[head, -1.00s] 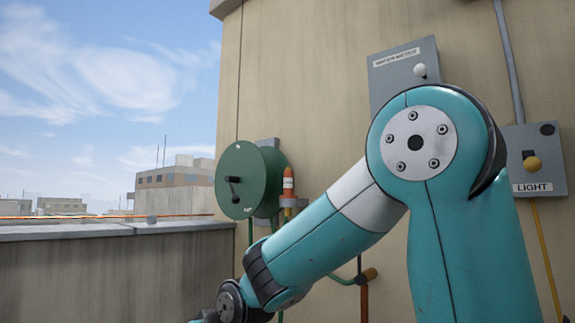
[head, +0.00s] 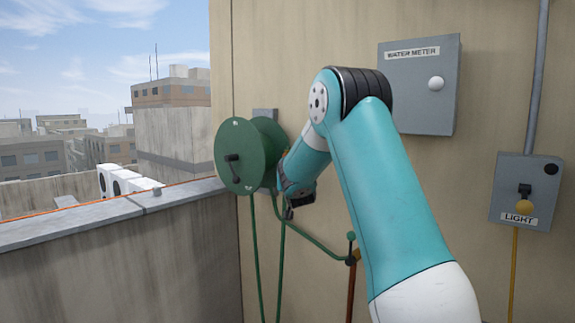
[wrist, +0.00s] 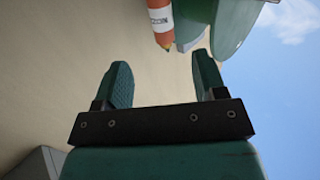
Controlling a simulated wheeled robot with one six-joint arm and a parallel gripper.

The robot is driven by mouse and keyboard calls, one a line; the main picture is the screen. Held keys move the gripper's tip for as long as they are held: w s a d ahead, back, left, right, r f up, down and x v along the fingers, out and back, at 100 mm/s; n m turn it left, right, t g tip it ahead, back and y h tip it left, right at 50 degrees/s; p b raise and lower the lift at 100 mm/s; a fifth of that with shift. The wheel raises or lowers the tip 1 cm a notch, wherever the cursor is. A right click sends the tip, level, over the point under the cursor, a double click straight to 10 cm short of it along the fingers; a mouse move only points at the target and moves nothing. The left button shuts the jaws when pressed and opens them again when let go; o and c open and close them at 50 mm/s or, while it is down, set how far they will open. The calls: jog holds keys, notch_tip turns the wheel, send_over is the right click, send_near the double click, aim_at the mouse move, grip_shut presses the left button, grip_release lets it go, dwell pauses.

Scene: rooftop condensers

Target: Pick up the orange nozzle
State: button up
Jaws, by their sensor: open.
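The orange nozzle (wrist: 161,27) shows at the top of the wrist view. It has a white band with dark lettering and a yellowish tip pointing down in the picture. My gripper (wrist: 160,66) is open and empty, its two green fingers spread apart. The nozzle's tip is just beyond the fingertips, roughly in line with the gap between them; the fingers do not appear to touch it. In the head view my arm hides the nozzle, and the gripper cannot be made out clearly there.
The green hose reel (head: 236,158) is on the wall right beside my forearm; its rim shows in the wrist view (wrist: 231,25). A green hose (head: 310,237) runs to a tap (head: 351,256). A water meter box (head: 419,95), a light switch box (head: 526,180) and a parapet (head: 120,240) are around.

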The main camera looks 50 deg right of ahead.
jog(key=p+x, duration=0.5)
jog(key=x, duration=0.5)
jog(key=shift+w+r, duration=0.1)
jog(key=shift+r, duration=0.1)
jog(key=p+x, duration=0.4)
jog(key=shift+w+r, duration=0.1)
jog(key=shift+w+d, duration=0.15)
jog(key=c, duration=1.1)
